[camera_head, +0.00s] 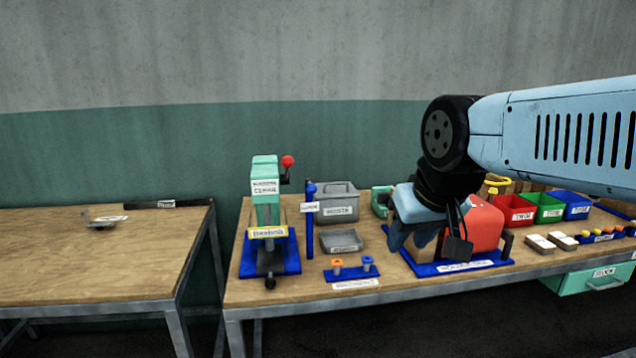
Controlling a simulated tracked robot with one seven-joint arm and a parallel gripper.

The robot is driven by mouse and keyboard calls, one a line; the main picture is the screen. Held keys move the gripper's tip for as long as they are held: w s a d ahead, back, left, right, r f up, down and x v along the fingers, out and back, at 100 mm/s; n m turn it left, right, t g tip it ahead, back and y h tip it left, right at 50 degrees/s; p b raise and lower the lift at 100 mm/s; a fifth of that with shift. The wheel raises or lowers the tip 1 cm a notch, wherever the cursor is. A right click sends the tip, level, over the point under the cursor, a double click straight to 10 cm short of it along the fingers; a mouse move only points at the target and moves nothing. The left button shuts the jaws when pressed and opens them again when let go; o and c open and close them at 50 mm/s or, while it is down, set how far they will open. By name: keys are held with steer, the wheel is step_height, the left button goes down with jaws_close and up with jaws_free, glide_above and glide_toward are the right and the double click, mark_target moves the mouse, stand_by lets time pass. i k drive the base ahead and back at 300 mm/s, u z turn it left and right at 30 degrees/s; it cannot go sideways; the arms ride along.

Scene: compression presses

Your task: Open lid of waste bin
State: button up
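The waste bin (339,212) is a grey box with a white label that seems to read WASTE. It stands at the back of the right-hand table. Its grey lid (341,188) appears shut on top, with a small raised handle. My gripper (412,242) points down, to the right of the bin and nearer the front, and is apart from the bin. It is over or in front of the blue base of a red device (484,224) and hides part of it.
A green press (265,190) with a red knob, a blue post (309,225) and a grey tray (342,241) stand near the bin. Red, green and blue boxes (549,208) stand at right. The left-hand table (90,260) is mostly bare.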

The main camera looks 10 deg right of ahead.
mark_target(328, 189)
steer(key=z, duration=0.15)
steer(key=i, duration=0.95)
steer(key=u, duration=0.1)
